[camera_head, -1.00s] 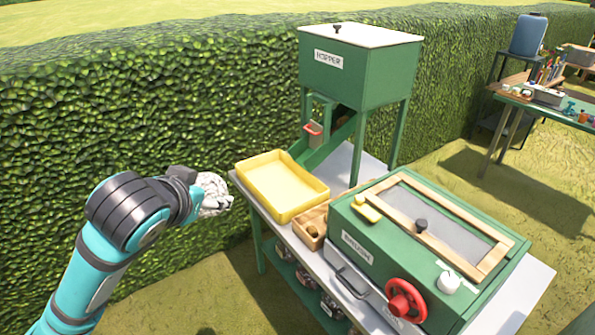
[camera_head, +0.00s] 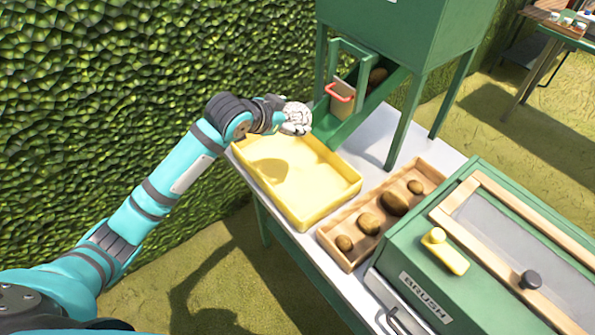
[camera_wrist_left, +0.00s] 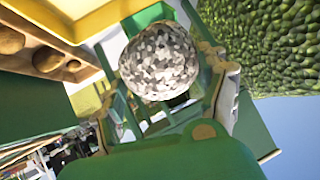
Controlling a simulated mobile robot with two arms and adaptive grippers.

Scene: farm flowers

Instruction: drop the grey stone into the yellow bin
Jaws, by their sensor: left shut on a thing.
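The grey stone (camera_head: 298,112) is a mottled, rounded lump held in my left gripper (camera_head: 291,117). In the left wrist view the stone (camera_wrist_left: 158,60) sits between the two fingers. The yellow bin (camera_head: 338,192) is a shallow, open tray on the table, and its floor looks empty apart from a shadow. My left gripper and the stone are above the bin's far end, near the chute; the exact height is hard to tell. My right gripper is in neither view.
The green hopper (camera_head: 400,35) with a sloping chute (camera_head: 335,128) and red-handled gate (camera_head: 341,92) stands just behind the bin. A wooden tray (camera_head: 335,257) of several brown potatoes lies to the bin's right. The green brush machine (camera_head: 460,235) stands beyond it. A hedge (camera_head: 90,100) runs behind.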

